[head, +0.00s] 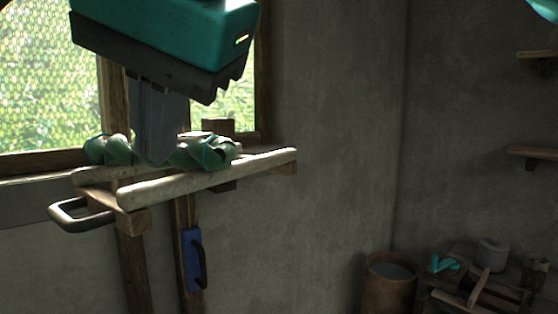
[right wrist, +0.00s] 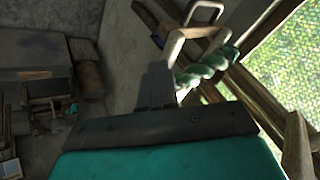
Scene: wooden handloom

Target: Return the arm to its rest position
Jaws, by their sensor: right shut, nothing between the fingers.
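My right gripper (head: 158,155), teal and dark grey, comes down from the top left in the head view. Its fingers are shut with nothing between them. The fingertips are in front of or at a green twisted yarn bundle (head: 205,153) on a wooden rack (head: 215,178); I cannot tell whether they touch it. In the right wrist view the shut fingers (right wrist: 157,85) point up beside the rack, and the green yarn (right wrist: 208,70) lies to their right. My left gripper is not in view.
A dark handle (head: 75,216) sticks out from the rack's left end. A window (head: 50,105) is behind it. A blue handled object (head: 192,260) hangs below. A brown bucket (head: 390,285) and a wooden bench (head: 455,290) stand at lower right. The middle wall area is clear.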

